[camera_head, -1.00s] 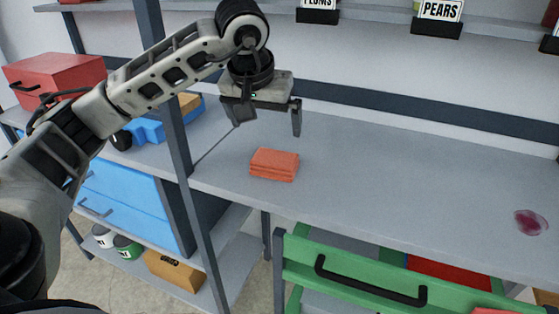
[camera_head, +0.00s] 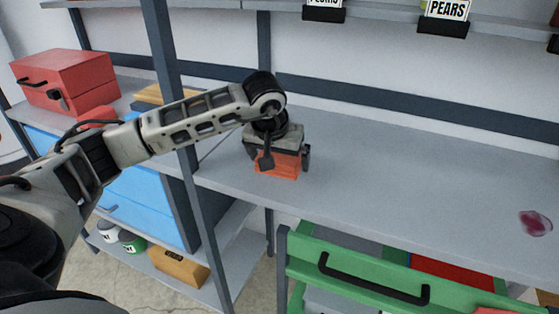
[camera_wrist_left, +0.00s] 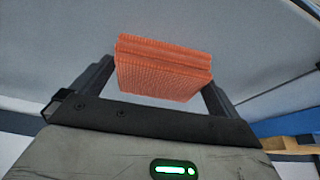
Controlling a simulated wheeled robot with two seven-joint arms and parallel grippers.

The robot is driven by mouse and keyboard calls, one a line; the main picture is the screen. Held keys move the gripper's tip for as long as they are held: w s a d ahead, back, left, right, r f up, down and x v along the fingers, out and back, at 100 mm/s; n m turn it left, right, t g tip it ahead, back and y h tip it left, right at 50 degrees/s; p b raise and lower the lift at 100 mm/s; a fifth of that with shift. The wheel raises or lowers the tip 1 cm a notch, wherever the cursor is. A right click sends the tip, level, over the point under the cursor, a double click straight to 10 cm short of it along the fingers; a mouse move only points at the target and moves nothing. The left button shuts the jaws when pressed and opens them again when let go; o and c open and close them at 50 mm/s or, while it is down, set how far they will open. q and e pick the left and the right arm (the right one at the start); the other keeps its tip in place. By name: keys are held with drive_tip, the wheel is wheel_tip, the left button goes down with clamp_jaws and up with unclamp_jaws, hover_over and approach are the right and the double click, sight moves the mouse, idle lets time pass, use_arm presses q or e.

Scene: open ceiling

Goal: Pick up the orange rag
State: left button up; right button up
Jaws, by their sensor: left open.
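The orange rag (camera_head: 277,164) is a folded, ribbed block lying on the grey shelf (camera_head: 380,185). My left gripper (camera_head: 282,165) is lowered over it, with its fingers apart on either side of the rag. The gripper body hides the rag's upper part in the head view. In the left wrist view the rag (camera_wrist_left: 163,68) sits between the two open fingers (camera_wrist_left: 155,85); I cannot tell whether either finger touches it. My right gripper is not in view.
A dark upright post (camera_head: 190,150) stands left of the gripper, close to my left arm. A green drawer (camera_head: 350,270) is below the shelf.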

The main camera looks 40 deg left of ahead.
use_arm(q)
drive_tip(key=c, duration=0.7)
drive_tip(key=shift+r, duration=0.1)
drive_tip(key=shift+r, duration=0.55)
drive_tip(key=s+d+r+b, duration=0.1)
drive_tip(key=s+d+r, duration=0.7)
drive_tip(key=s+r, duration=0.3)
drive_tip(key=shift+s+r, duration=0.35)
drive_tip(key=shift+r, duration=0.05)
drive_tip(key=shift+a, duration=0.1)
